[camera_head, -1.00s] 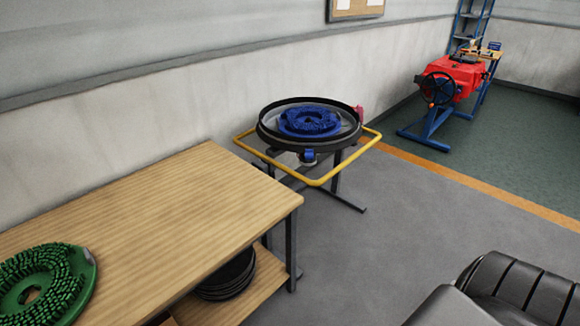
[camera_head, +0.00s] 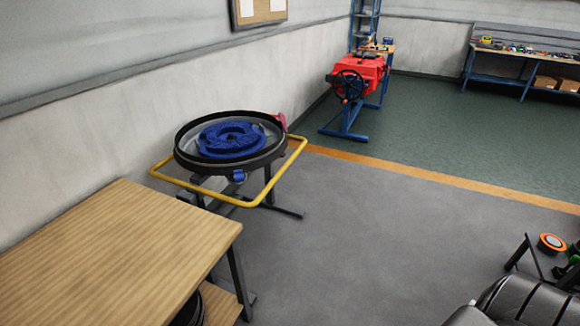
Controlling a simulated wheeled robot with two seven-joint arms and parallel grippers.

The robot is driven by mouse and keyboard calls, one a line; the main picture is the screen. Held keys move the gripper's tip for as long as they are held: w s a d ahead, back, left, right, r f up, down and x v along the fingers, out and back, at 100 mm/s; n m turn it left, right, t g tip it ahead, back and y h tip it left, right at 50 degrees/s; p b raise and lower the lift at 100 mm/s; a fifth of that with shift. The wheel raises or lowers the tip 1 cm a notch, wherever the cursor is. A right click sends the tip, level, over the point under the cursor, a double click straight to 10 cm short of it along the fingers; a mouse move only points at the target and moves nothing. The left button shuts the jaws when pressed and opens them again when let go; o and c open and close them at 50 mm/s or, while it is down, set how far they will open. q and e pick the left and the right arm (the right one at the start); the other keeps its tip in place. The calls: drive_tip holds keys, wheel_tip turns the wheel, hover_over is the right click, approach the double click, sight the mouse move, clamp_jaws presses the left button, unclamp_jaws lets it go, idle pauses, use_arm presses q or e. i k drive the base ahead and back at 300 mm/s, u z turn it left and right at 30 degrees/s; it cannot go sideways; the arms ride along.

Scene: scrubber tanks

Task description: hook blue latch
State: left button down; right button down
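A small blue latch (camera_head: 238,175) sits on the front outer side of a round black-rimmed housing (camera_head: 182,160). A blue ring-shaped brush (camera_head: 231,140) lies inside the housing. A red or pink part (camera_head: 281,121) shows on the rim's right side. The housing rests on a dark stand with a yellow tube frame (camera_head: 245,202) around it. The latch is too small to tell whether it is hooked.
A wooden table (camera_head: 105,245) stands at the lower left, with dark discs on its lower shelf. A red machine (camera_head: 358,78) on a blue stand is at the back. The grey floor (camera_head: 370,225) between is clear.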

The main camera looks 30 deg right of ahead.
sight(238, 176)
drive_tip(key=z, duration=0.4)
drive_tip(key=i, duration=1.3)
drive_tip(key=u, duration=0.55)
